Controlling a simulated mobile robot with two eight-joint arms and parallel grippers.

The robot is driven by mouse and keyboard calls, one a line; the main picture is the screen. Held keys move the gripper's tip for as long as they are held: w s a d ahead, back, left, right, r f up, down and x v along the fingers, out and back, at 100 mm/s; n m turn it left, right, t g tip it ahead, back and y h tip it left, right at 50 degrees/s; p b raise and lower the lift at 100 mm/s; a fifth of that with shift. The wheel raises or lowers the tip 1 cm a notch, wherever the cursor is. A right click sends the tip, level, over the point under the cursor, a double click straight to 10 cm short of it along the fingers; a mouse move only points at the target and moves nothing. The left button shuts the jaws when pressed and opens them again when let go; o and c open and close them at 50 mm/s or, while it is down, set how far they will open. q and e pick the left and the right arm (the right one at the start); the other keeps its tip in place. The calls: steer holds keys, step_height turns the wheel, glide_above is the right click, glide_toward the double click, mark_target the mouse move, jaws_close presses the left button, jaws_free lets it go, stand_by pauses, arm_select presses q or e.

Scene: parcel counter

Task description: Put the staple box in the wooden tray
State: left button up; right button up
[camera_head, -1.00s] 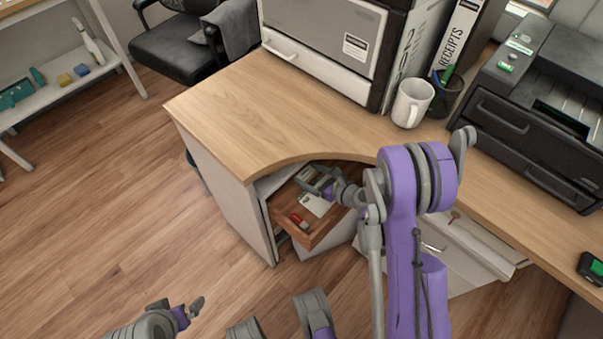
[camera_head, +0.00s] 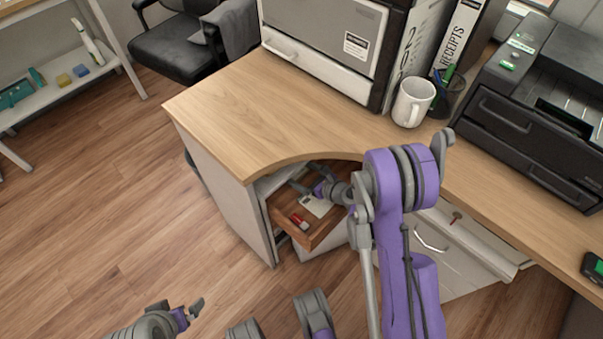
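The wooden tray (camera_head: 328,237) is a brown, open-topped compartment under the curved counter edge, partly hidden by the counter and my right arm. Inside its near corner lies a small red and white item (camera_head: 299,221), and a pale card-like item (camera_head: 318,207) lies behind it. I cannot make out a staple box for sure. My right gripper (camera_head: 308,184) reaches into the tray below the counter edge; its fingers are small and partly hidden, so its opening and any hold are unclear. My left gripper (camera_head: 193,307) is low over the floor, away from the tray, and its opening is unclear.
The wooden counter (camera_head: 260,110) overhangs the tray. A white mug (camera_head: 411,103), a pen holder (camera_head: 448,97), a binder (camera_head: 464,35) and a black printer (camera_head: 540,110) stand on it. White drawers (camera_head: 440,235) are right of my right arm. Floor on the left is free.

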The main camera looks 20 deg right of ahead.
steer(key=p+v, duration=0.1)
steer(key=v, duration=1)
steer(key=shift+d, duration=0.1)
steer(key=shift+s+d+r, duration=0.15)
steer(key=shift+s+r, duration=0.15)
steer(key=shift+s, duration=0.1)
